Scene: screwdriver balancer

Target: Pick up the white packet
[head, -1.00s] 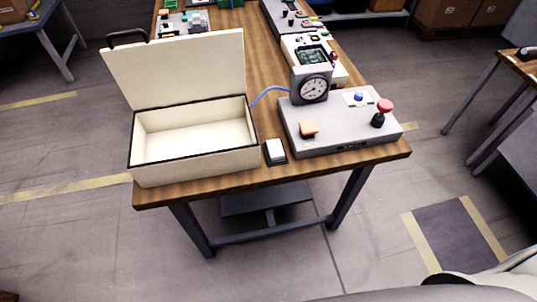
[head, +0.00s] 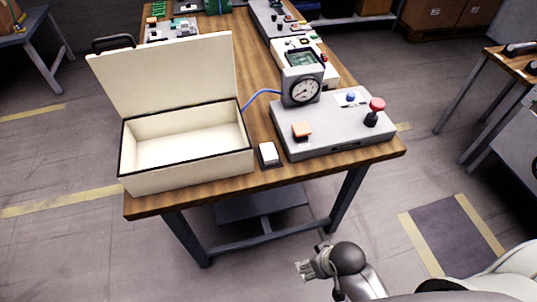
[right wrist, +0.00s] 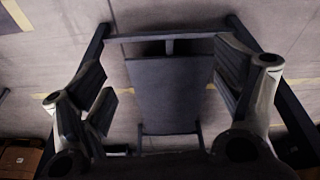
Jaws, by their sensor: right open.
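A small white block-like packet (head: 268,152) with a dark base or edge lies near the front edge of the wooden table, between the open case and the grey control box. My right gripper (head: 308,267) is in front of the table, low in the head view, apart from the packet. In the right wrist view my right gripper (right wrist: 165,88) has its two fingers spread wide with nothing between them. The packet does not show in that view. My left gripper is not in view.
The open cream case (head: 185,178) stands left of the packet. The grey control box (head: 335,140), with a gauge, an orange button and a red knob, stands right of it. The table's front edge (head: 190,202) lies between my gripper and the packet. A dark lower shelf (right wrist: 168,95) shows beneath.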

